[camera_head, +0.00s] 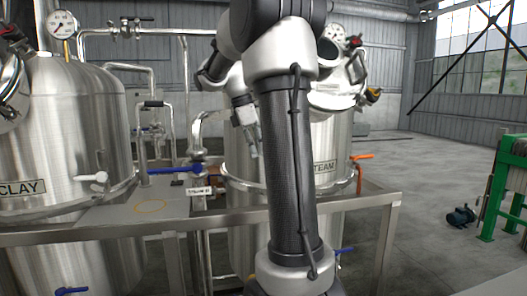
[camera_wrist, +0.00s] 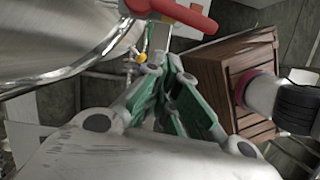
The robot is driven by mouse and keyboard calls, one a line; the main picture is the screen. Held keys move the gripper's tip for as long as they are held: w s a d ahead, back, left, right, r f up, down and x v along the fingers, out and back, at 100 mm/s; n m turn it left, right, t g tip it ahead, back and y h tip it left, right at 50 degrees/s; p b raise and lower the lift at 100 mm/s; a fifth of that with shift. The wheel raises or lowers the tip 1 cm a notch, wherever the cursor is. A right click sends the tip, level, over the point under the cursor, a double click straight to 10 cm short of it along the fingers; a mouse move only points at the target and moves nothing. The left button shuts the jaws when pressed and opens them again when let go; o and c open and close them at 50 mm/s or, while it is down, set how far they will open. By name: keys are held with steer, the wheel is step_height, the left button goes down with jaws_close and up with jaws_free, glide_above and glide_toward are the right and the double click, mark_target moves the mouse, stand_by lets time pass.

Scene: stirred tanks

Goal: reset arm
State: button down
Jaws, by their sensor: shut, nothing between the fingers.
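My arm rises through the middle of the head view and bends down at its left. My gripper (camera_head: 254,154) hangs in front of the steel tank labelled "TEAM" (camera_head: 237,165), whose label is partly hidden by my arm. In the wrist view the green-padded fingers of my gripper (camera_wrist: 160,62) come together at the tips with nothing between them. A red handle (camera_wrist: 175,14) shows beyond the fingertips there. It appears apart from them.
A steel tank labelled "CLAY" (camera_head: 75,130) stands at the left. A steel frame rail (camera_head: 130,228) runs before the tanks. A blue valve handle (camera_head: 176,169) and an orange one (camera_head: 362,156) stick out nearby. A brown wooden crate (camera_wrist: 215,95) is at right in the wrist view. Open floor (camera_head: 430,200) lies right.

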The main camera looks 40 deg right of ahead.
steer(key=v, duration=1)
steer(key=shift+w+a, duration=0.35)
steer(key=shift+w, duration=0.1)
steer(key=shift+r, duration=0.1)
step_height(320, 180, down, 8)
steer(key=a+m+t, duration=0.2)
steer(key=m, duration=0.5)
steer(key=s+a+f+m+t+y, duration=0.1)
steer(key=s+a+f+m+t, duration=0.1)
steer(key=s+a+f, duration=0.2)
steer(key=s+a+f+m+t+y, duration=0.1)
steer(key=s+a+f, duration=0.4)
steer(key=s+a, duration=0.5)
steer(key=s+t, duration=0.1)
steer(key=s, duration=0.4)
steer(key=shift+f+m+y, duration=0.25)
steer(key=shift+m+y, duration=0.15)
steer(key=shift+a, duration=0.1)
